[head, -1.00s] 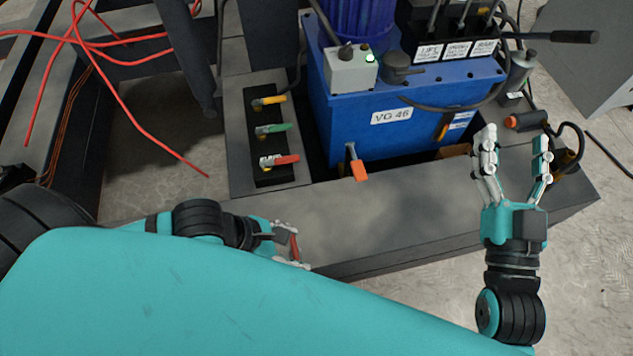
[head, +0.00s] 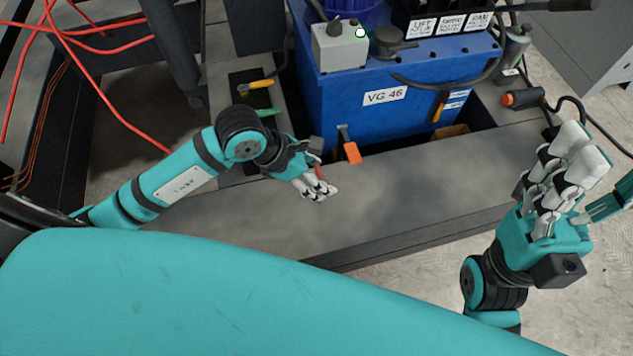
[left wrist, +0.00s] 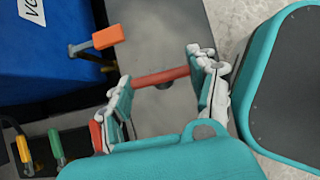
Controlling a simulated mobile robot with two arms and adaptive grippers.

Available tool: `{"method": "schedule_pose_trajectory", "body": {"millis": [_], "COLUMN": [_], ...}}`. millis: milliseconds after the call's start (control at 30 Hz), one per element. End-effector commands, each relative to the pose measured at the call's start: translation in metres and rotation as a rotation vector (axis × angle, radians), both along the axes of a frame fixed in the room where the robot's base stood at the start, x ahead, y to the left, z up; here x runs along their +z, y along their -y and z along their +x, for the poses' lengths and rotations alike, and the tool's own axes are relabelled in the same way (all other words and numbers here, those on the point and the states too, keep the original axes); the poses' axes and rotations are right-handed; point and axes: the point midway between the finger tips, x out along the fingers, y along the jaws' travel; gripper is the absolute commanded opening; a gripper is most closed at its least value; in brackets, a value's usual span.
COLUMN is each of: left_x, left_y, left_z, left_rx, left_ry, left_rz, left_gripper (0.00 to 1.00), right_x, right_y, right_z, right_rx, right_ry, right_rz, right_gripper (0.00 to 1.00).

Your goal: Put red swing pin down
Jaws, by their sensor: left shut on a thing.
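The red swing pin shows as a red bar (left wrist: 160,77) spanning the two fingers of my left gripper (left wrist: 163,84) in the left wrist view. In the head view, my left gripper (head: 317,188) is shut on it above the grey ledge (head: 400,195), and only a small red part (head: 320,173) shows. Whether the pin touches the ledge is unclear. My right gripper (head: 568,170) is at the right, raised above the floor, with fingers pointing up and seen edge-on. I see nothing in it, and its opening cannot be judged.
A blue unit marked VG 46 (head: 345,110) stands behind the ledge, with an orange-tipped lever (head: 352,153) near my left gripper. Yellow (head: 262,84) and green (left wrist: 56,145) handles sit in a dark panel at left. The ledge's middle is clear.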

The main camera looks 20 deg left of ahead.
Motion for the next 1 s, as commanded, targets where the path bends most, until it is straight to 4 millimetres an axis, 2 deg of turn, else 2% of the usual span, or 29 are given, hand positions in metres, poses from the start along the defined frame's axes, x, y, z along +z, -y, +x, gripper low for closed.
{"method": "schedule_pose_trajectory", "body": {"millis": [267, 600, 633, 800, 1000], "left_x": [-0.035, -0.037, -0.037, -0.037, -0.036], "left_y": [0.000, 0.000, 0.000, 0.000, 0.000], "left_z": [0.000, 0.000, 0.000, 0.000, 0.000], "left_rx": [0.002, 0.001, 0.002, 0.001, 0.001], "left_ry": [-0.001, 0.000, -0.001, -0.002, -0.002], "left_rz": [-0.003, -0.001, 0.000, 0.000, 0.000], "left_gripper": [0.01, 0.01, 0.62, 0.83, 0.83], "right_x": [-0.020, -0.020, -0.020, -0.019, -0.019], "right_y": [0.000, 0.000, 0.000, 0.000, 0.000], "right_z": [0.000, 0.000, 0.000, 0.000, 0.000], "right_rx": [0.000, 0.000, 0.000, 0.000, 0.000], "right_ry": [0.001, 0.000, 0.000, 0.000, 0.000], "right_rz": [0.000, 0.000, 0.000, 0.000, 0.000], "right_gripper": [0.62, 0.62, 0.62, 0.62, 0.62]}}
